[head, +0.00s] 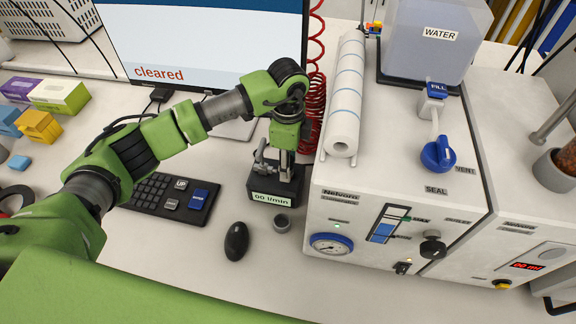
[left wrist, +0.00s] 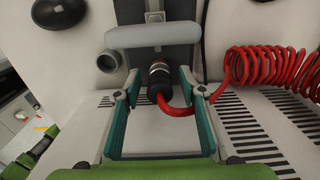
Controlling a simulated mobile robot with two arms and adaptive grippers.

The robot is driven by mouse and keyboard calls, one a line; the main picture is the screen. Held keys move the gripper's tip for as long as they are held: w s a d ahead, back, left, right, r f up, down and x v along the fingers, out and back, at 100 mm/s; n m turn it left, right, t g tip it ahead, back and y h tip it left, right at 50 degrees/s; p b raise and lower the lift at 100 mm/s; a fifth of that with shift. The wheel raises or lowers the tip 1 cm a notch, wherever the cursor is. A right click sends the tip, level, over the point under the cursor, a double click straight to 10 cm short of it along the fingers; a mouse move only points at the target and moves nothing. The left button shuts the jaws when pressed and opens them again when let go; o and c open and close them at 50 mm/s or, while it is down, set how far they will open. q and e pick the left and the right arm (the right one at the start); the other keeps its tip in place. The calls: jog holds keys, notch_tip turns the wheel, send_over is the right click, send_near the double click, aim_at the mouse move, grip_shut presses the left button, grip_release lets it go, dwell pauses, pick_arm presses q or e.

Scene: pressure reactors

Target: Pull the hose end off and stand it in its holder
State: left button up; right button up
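The black hose end (left wrist: 158,82) with its red hose is seated in the front of the dark flow meter block in the left wrist view. My left gripper (left wrist: 160,90) is open, one teal finger on either side of the hose end, with gaps on both sides. In the head view, my left gripper (head: 286,160) points down at the back of the flow meter block (head: 275,190), marked 00 l/min, and hides the hose end. A small grey open cup (head: 282,223), seemingly the holder, stands empty in front of the block; it also shows in the left wrist view (left wrist: 107,62). My right gripper is not in view.
The coiled red hose (head: 316,90) runs behind the block, beside the white reactor cabinet (head: 390,190). A black mouse (head: 236,241) and keyboard (head: 165,195) lie to the left. A monitor (head: 200,45) stands behind. The desk in front of the cup is clear.

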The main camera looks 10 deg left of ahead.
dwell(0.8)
pick_arm(q)
grip_shut()
jog(key=shift+r, duration=0.15)
jog(key=shift+r+p, duration=1.9)
jog(key=shift+r, duration=1)
